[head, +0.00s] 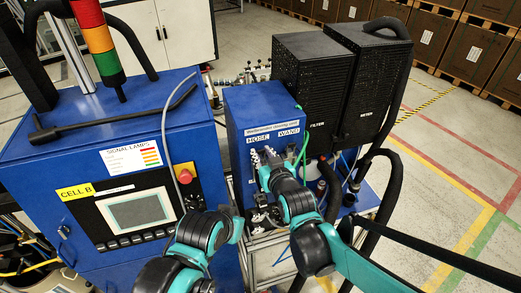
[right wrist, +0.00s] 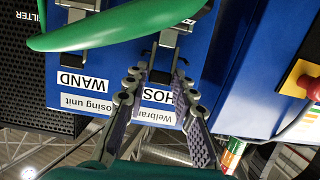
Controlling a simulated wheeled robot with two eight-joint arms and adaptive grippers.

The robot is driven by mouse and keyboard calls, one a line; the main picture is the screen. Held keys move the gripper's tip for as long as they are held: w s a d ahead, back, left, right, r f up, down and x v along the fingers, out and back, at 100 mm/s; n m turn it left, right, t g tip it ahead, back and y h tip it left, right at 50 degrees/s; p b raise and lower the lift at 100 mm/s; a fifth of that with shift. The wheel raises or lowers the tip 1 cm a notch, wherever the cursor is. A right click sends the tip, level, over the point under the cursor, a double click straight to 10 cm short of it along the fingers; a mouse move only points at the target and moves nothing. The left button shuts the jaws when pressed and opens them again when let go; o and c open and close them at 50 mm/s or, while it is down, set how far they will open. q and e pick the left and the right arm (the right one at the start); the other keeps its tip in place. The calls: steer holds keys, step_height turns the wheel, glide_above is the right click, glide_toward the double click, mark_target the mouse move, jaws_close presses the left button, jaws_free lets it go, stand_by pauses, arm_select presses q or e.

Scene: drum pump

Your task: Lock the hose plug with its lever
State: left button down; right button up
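The blue dosing unit (head: 262,105) carries the labels HOSE (head: 258,139) and WAND (head: 289,132). My right gripper (head: 264,157) is in front of its face, just below the HOSE label. In the right wrist view my right gripper (right wrist: 159,78) is open, with its fingertips on either side of a dark metal lever part (right wrist: 165,50) by the HOSE label (right wrist: 160,96). I cannot tell whether they touch it. A similar dark fitting (right wrist: 85,28) sits by the WAND label. The hose plug is not clearly seen. My left gripper (head: 261,216) is lower, in front of the unit, small and unclear.
A green hose (head: 303,150) runs beside the WAND side; a green curved piece (right wrist: 110,28) crosses close to the right wrist camera. Black FILTER (head: 312,80) and METER (head: 372,75) boxes stand right. The Cell B cabinet (head: 100,140) with its red button (head: 185,176) stands left.

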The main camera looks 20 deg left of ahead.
steer(key=shift+s+d+f+t+y+b, duration=0.15)
steer(key=shift+s+f+t+y+b, duration=0.35)
steer(key=shift+b, duration=1.5)
steer(key=shift+w+d+r+t+b, duration=0.1)
steer(key=shift+r+t+b, duration=0.05)
steer(key=shift+t+b, duration=0.4)
steer(key=shift+d+f+t+b, duration=0.1)
steer(key=shift+f+t+b, duration=0.25)
steer(key=shift+b, duration=0.6)
steer(key=shift+s+d+y+b, duration=0.1)
steer(key=shift+s+y+b, duration=0.15)
steer(key=shift+y+b, duration=0.4)
steer(key=o, duration=0.9)
steer(key=shift+r, duration=0.1)
